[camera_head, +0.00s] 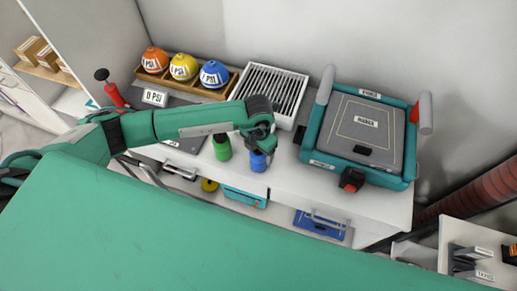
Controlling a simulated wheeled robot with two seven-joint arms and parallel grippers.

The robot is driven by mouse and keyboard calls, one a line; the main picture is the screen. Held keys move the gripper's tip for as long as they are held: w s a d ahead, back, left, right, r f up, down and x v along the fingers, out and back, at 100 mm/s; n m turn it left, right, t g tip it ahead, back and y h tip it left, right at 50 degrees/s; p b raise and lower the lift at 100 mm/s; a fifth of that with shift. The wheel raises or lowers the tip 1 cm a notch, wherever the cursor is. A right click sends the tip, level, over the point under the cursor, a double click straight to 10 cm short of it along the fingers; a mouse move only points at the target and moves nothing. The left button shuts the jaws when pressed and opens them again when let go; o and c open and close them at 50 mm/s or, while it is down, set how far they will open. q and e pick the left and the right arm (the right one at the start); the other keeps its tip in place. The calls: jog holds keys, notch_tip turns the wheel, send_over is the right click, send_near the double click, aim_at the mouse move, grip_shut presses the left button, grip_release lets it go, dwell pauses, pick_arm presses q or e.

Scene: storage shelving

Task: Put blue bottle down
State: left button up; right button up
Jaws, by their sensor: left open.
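The blue bottle (258,162) stands upright near the front edge of the white worktop, just right of a green bottle (222,148). My left gripper (259,148) is directly above and around the top of the blue bottle. Its jaws are open, and the bottle's top is partly hidden by the gripper. I cannot tell whether a finger still touches it. My right gripper is not in view.
Orange, yellow and blue balls (184,66) sit in a wooden tray at the back. A white slatted tray (270,91) stands behind the bottles. A teal-framed machine (364,130) fills the right side. Some worktop (290,172) is clear right of the blue bottle.

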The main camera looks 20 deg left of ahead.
pick_arm(q)
notch_tip(320, 180, up, 12)
jog(key=b, duration=0.2)
jog(key=shift+r+b, duration=0.15)
jog(key=shift+b, duration=0.15)
dwell(0.3)
